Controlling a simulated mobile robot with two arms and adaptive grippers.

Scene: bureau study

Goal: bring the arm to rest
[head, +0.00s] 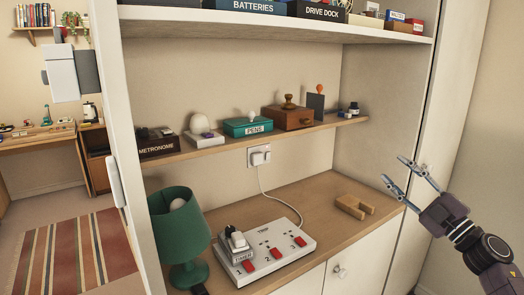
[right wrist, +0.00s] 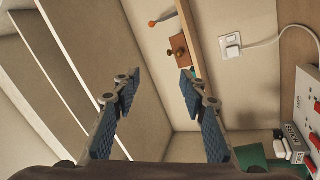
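My right gripper (head: 392,168) is at the right of the head view, in front of the cabinet's right side. Its two fingers are spread apart, with nothing between them. In the right wrist view the gripper (right wrist: 160,82) also shows open and empty, with blue pads on both fingers. My left gripper is not in view.
A wooden counter (head: 325,207) holds a green lamp (head: 181,230), a white power strip (head: 266,250) and a wooden U-shaped block (head: 354,206). The shelf (head: 222,148) above carries several items, including a teal PENS box (head: 247,127) and a brown box (head: 287,118). A white cord (head: 272,198) runs from a wall socket (head: 259,155).

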